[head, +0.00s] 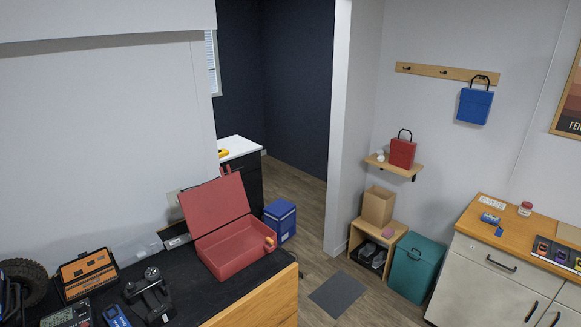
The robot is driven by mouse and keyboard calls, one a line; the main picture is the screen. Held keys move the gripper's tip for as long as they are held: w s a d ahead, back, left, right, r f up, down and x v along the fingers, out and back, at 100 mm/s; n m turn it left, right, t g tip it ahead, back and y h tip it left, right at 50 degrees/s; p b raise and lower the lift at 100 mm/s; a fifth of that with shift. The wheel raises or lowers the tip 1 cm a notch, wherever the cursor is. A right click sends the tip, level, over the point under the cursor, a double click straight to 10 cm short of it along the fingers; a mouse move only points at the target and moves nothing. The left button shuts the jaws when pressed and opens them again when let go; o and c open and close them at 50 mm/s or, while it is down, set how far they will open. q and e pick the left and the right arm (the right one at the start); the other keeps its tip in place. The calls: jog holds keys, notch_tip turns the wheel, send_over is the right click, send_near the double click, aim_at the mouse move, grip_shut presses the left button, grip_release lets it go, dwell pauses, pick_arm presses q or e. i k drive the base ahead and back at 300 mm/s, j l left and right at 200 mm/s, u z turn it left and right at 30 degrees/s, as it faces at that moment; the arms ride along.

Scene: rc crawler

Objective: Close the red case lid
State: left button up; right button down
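The red case (232,251) stands on the dark top of the workbench at the lower left. Its lid (214,206) is raised and leans back a little from upright, so the empty-looking inside shows. A small orange part (270,242) is at the case's right front side. Neither of my grippers is in the head view.
On the bench left of the case are a black controller (151,292), an orange-and-black box (88,274), a meter (68,316) and a tire (25,281). A wooden panel (262,304) closes the bench's front. A wood-topped cabinet (497,260) stands right, with open floor between.

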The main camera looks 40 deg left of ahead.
aim_at(207, 207)
jog(key=i+l+u, duration=0.15)
jog(key=i, duration=0.55)
jog(key=i+l+u, duration=0.2)
jog(key=i, duration=0.45)
jog(key=i+u, duration=0.2)
jog(key=u, duration=0.25)
jog(key=i+u, duration=0.2)
jog(key=u, duration=0.3)
jog(key=i+l+u, duration=0.2)
jog(key=u, duration=0.25)
jog(key=i+l+u, duration=0.15)
jog(key=u, duration=0.35)
